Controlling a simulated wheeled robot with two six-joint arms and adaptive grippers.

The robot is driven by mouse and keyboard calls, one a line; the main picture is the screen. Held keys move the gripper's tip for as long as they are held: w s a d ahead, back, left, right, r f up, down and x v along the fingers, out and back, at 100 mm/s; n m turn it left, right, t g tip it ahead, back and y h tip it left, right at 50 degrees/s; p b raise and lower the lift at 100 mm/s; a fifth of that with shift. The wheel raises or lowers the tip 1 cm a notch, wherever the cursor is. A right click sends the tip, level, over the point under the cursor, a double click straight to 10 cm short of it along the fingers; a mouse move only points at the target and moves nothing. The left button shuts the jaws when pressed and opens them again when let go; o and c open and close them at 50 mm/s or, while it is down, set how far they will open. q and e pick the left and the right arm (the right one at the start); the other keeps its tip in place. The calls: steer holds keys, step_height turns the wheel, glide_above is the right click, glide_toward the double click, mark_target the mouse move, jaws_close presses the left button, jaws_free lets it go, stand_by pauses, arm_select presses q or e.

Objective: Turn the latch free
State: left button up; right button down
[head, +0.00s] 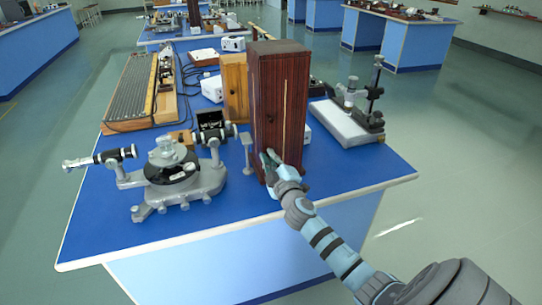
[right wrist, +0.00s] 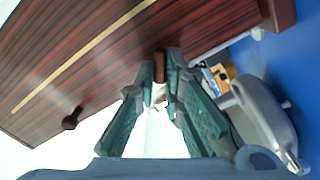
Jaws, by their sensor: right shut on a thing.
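A tall dark red-brown wooden cabinet (head: 277,92) stands upright on the blue bench, with a pale strip down its front. My right gripper (head: 269,157) is at the lower left part of its front. In the right wrist view, my right gripper (right wrist: 160,78) is shut on a small brown latch (right wrist: 160,62) at the edge of the cabinet (right wrist: 85,55). The fingertips cover part of the latch. A dark round knob (right wrist: 72,118) sticks out of the cabinet front, apart from the gripper. My left gripper is out of view.
A grey spectrometer (head: 180,178) stands left of the cabinet, with a small metal stand (head: 247,150) between them. A microscope-like instrument on a white base (head: 347,125) is to the right. A lighter wooden box (head: 234,88) is behind. The bench front (head: 240,212) is clear.

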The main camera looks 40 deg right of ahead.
steer(key=n, duration=0.4)
steer(key=n+p, duration=0.1)
steer(key=n, duration=0.1)
steer(key=shift+a+f, duration=0.1)
steer(key=shift+f, duration=0.15)
steer(key=shift+n, duration=0.4)
steer(key=c, duration=1.7)
jaws_free()
steer(key=v, duration=1.2)
